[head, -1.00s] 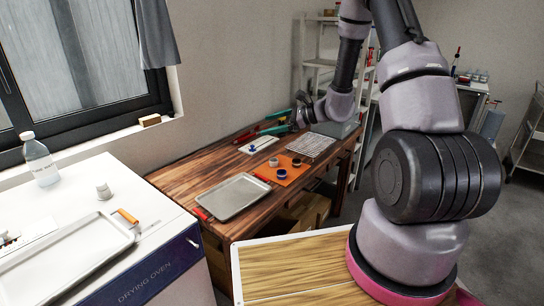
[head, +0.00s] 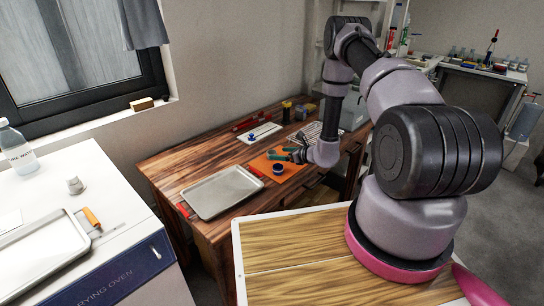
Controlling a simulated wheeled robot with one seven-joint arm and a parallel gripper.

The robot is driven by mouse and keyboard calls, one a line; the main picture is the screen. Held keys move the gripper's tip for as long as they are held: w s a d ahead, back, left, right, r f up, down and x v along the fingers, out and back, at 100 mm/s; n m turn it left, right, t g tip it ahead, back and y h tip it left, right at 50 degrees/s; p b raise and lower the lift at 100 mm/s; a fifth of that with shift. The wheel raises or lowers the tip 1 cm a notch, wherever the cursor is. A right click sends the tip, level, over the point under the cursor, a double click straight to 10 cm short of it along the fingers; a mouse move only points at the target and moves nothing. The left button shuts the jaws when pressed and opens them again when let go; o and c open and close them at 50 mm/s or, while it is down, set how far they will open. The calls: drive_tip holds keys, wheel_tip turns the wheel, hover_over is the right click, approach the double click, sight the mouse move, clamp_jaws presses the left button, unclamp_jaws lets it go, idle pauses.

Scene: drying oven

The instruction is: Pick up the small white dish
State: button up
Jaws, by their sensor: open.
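My gripper (head: 279,153), with teal fingers, is open and low over the orange mat (head: 293,174) on the wooden bench. Its fingers point left. A small round dish (head: 278,169) with a dark blue side stands on the mat, just in front of the fingers; its inside is too small to tell. I cannot clearly pick out a small white dish; the gripper covers the back part of the mat, where small items showed earlier. No object is visible between the fingers.
A metal tray (head: 222,193) lies on the bench left of the mat. A white board (head: 261,133) with a small blue item lies behind.

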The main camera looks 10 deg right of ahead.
sight(273, 153)
drive_tip(key=x, duration=0.5)
drive_tip(key=shift+w+a+f, duration=0.1)
drive_tip(key=shift+w+f, duration=0.15)
drive_tip(key=shift+f, duration=0.05)
drive_tip(key=shift+c, duration=0.3)
clamp_jaws()
drive_tip(key=shift+r, duration=0.1)
